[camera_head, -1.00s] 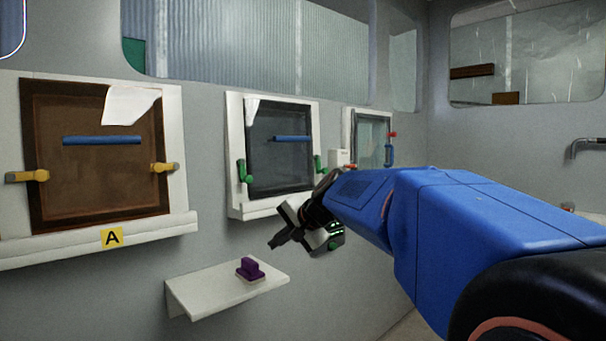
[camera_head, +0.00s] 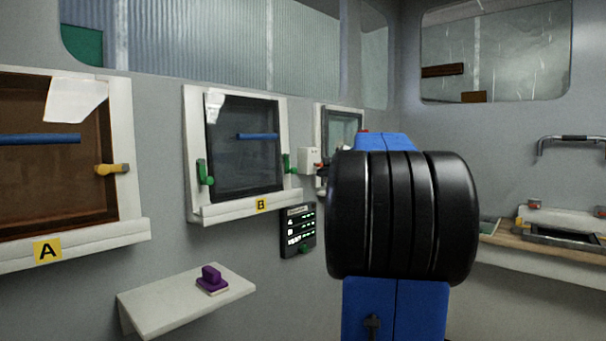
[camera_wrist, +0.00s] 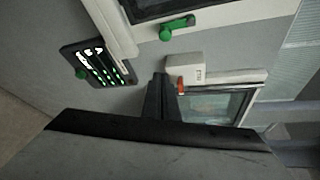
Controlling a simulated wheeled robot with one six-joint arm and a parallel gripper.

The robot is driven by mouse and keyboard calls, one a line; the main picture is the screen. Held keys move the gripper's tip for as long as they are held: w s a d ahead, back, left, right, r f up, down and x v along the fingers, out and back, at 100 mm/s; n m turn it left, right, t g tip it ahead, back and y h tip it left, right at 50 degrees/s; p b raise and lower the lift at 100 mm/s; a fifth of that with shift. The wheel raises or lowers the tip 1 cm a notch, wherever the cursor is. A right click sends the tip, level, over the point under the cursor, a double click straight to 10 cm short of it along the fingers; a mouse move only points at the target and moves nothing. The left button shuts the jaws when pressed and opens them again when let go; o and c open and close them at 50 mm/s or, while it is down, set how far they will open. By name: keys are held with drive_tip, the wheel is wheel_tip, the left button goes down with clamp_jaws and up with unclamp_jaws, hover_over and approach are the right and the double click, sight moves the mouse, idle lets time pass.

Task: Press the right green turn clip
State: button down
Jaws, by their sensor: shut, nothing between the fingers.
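The right green turn clip (camera_head: 289,165) sits on the right frame side of the dark window marked B (camera_head: 244,150). A second green clip (camera_head: 204,172) is on its left side. In the wrist view one green clip (camera_wrist: 177,28) shows at the top, on the light window frame, apart from my gripper. My gripper (camera_wrist: 161,84) is shut and empty there, its dark fingers below the clip in the picture and close to a white wall box (camera_wrist: 185,68). In the head view my arm hides most or all of the gripper.
A dark panel with lit rows (camera_head: 298,230) hangs below window B's right end. A shelf (camera_head: 150,305) holds a purple handled block (camera_head: 211,279). Window A (camera_head: 50,170) is at left, with a yellow clip (camera_head: 112,169). A counter (camera_head: 545,252) stands at right.

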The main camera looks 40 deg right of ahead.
idle(0.3)
drive_tip(key=x, duration=1)
drive_tip(key=shift+a+r, duration=0.3)
drive_tip(key=shift+a, duration=0.3)
drive_tip(key=shift+a+r, duration=0.25)
drive_tip(key=shift+a, duration=0.4)
drive_tip(key=shift+a+r, duration=0.3)
drive_tip(key=shift+a, duration=0.3)
